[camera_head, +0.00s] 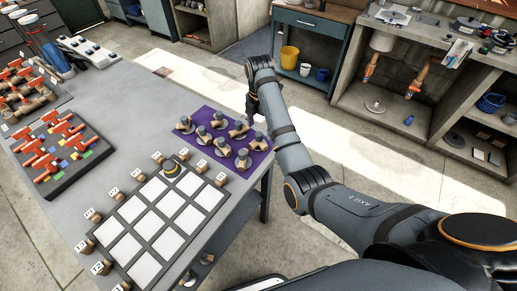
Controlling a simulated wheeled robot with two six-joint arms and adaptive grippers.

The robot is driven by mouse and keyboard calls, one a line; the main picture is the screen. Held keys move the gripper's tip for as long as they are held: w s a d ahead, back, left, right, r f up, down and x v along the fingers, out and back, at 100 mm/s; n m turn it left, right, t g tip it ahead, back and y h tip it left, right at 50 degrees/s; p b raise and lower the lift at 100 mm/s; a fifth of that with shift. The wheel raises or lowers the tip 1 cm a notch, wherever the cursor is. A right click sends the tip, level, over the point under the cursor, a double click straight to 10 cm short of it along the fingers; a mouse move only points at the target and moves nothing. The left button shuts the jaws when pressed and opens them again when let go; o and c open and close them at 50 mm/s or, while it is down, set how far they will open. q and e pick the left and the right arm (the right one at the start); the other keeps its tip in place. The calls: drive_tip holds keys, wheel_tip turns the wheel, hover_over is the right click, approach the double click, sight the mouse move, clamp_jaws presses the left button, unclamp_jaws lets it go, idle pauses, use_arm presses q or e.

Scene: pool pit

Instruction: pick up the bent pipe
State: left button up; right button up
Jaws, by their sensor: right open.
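Several small brown and grey pipe fittings (219,119) stand on a purple mat (183,126) at the near right edge of the grey table (130,98). They are too small for me to tell which, if any, is the bent pipe. Copper-coloured bent pipes (421,76) also show in the concrete shelf unit at the right. My right gripper (252,113) is dark, open and points down by the right edge of the mat; its fingertips are partly hidden by the arm. My left gripper is not in view.
Red-handled valves (52,150) fill a dark board at the left.

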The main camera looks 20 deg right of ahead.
sight(261, 135)
drive_tip(key=f+b, duration=0.1)
drive_tip(key=s+f+b, duration=0.1)
drive_tip(key=f, duration=0.1)
drive_tip(key=shift+d+f+b, duration=0.1)
drive_tip(key=shift+f+b, duration=0.2)
drive_tip(key=shift+f+p, duration=0.3)
drive_tip(key=shift+f, duration=0.35)
drive_tip(key=c, duration=1.4)
drive_tip(key=shift+r, duration=0.15)
